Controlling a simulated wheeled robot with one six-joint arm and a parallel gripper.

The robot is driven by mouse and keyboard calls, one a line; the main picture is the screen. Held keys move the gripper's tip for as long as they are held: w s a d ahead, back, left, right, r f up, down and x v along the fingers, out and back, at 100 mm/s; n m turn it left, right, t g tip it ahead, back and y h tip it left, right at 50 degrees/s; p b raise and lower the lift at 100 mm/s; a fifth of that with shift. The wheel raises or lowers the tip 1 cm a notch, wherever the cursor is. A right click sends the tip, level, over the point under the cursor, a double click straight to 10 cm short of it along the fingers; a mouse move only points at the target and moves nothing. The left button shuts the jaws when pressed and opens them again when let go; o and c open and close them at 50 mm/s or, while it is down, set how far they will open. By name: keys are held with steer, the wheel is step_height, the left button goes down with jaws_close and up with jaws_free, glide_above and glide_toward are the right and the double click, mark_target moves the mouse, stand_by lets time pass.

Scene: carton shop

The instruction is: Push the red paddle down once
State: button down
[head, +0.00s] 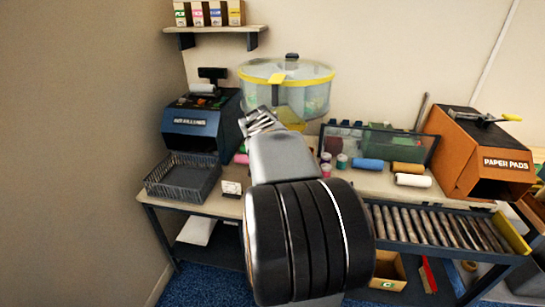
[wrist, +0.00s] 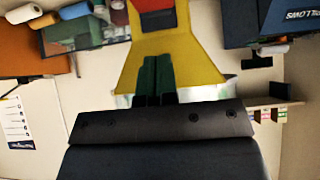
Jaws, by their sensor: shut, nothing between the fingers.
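In the wrist view, a red piece (wrist: 152,5), which looks like the red paddle, shows at the top edge, partly cut off, with a dark part just below it. It sits at the narrow end of a yellow sloping panel (wrist: 120,75). My gripper's two dark fingers (wrist: 156,58) are close together, empty, in front of the panel. I cannot tell whether they touch it. In the head view, my gripper (head: 258,121) is in front of a clear drum (head: 310,92) with a yellow rim, beside its yellow part (head: 291,119). The red paddle is not visible there, likely hidden by my arm.
A dark blue machine (head: 192,126) and an empty grey basket (head: 182,178) stand left of my gripper. A clear panel (head: 385,146), coloured rolls (head: 367,164) and an orange "Paper Pads" box (head: 478,155) are to the right. A shelf with small boxes (head: 209,13) hangs above.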

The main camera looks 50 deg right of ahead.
step_height(320, 180, down, 7)
steer(key=w+d, duration=0.1)
steer(key=d, duration=0.1)
steer(key=shift+w+d+f, duration=0.2)
steer(key=shift+w+d, duration=0.2)
